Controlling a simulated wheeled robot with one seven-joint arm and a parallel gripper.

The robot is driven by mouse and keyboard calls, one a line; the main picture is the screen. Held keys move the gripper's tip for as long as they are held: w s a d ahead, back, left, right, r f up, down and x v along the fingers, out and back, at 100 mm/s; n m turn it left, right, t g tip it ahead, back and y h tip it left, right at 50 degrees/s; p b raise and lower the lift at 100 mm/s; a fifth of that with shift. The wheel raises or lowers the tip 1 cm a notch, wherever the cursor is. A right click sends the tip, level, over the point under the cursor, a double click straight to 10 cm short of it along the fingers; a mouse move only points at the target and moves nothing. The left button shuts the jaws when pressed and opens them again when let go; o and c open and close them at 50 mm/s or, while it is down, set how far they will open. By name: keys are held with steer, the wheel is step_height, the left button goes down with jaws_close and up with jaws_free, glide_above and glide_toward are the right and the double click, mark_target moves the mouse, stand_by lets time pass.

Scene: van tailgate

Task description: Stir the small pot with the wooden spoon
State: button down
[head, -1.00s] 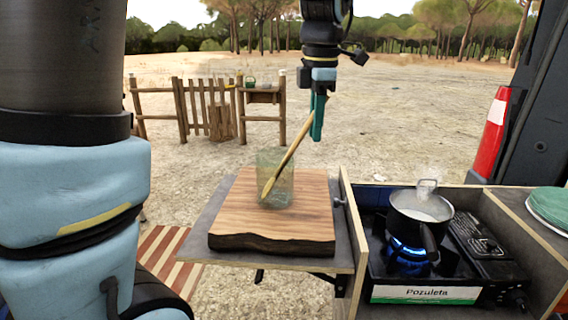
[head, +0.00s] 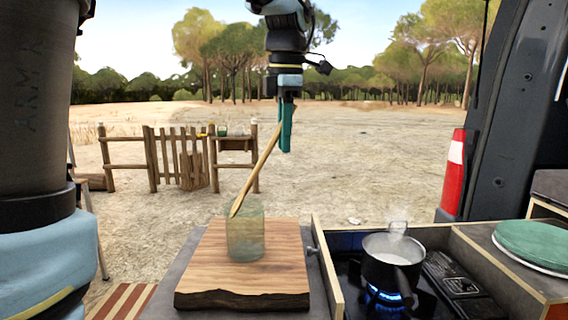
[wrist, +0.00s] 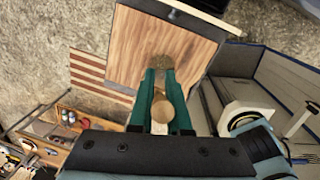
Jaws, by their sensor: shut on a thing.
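The wooden spoon (head: 257,172) is held in my gripper (head: 284,138) by its upper part. It hangs tilted, its lower end down to the left at the rim of a greenish glass jar (head: 246,236); whether the tip is just inside or behind the rim I cannot tell. In the wrist view my gripper (wrist: 160,90) is shut on the spoon (wrist: 181,118). The small dark pot (head: 393,262) stands on the lit camping stove (head: 440,294) to the right. It holds pale, steaming contents, and its handle points toward the front.
The jar stands on a thick wooden board (head: 245,282) on a grey side shelf. A wooden partition (head: 327,270) stands between the shelf and stove. Green plates (head: 533,245) lie at the right. The van's dark pillar (head: 510,120) rises behind the stove.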

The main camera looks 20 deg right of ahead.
step_height(320, 180, up, 9)
steer(key=shift+f, duration=0.1)
steer(key=shift+d+r, duration=0.1)
steer(key=shift+r, duration=0.25)
steer(key=shift+d+r, duration=0.15)
steer(key=shift+d, duration=0.2)
steer(key=s+d+f+g+h+p, duration=0.1)
steer(key=s+d+f+h, duration=0.15)
steer(key=d, duration=0.55)
steer(key=s+d+f+n+g+h+p, duration=0.1)
steer(key=d+f+p, duration=0.15)
steer(key=d, duration=0.65)
steer(key=s+d+f+g+h+p, duration=0.1)
steer(key=s+d+f+h, duration=0.15)
steer(key=d, duration=0.55)
step_height(320, 180, down, 13)
steer(key=b, duration=0.8)
steer(key=shift+w+f+y+b, duration=0.2)
steer(key=shift+w+y+b, duration=0.1)
steer(key=shift+w+y, duration=0.15)
steer(key=shift+a, duration=0.1)
